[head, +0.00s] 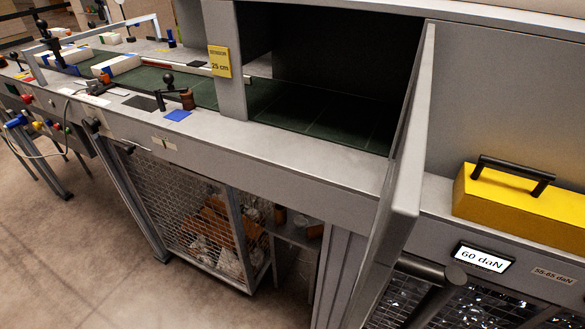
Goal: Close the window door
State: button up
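The window door (408,165) is a grey panel standing open, seen nearly edge-on and swung out toward me from the right side of the opening. The window opening (330,75) to its left is uncovered and shows a dark interior with a green floor. A dark round bar (440,285), shaped like a handle, is in front at the lower right beside the door; I cannot tell for certain what it is fixed to. My gripper is not in view.
A yellow box (525,205) with a black handle sits on the ledge right of the door. Below it are a "60 daN" display (482,258) and a mesh-fronted bin. A wire cage (205,215) stands under the bench. Floor (70,260) at the lower left is clear.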

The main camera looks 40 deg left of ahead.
aim_at(397, 210)
jog(key=i+l+u, duration=0.1)
jog(key=u, duration=0.35)
jog(key=i+l+u, duration=0.1)
jog(key=u, duration=0.35)
jog(key=l+u, duration=0.2)
jog(key=u, duration=0.25)
jog(key=i+l+u, duration=0.1)
jog(key=u, duration=0.35)
jog(key=k+l+z, duration=0.3)
jog(key=k, duration=0.15)
jog(key=k+l+z, duration=0.35)
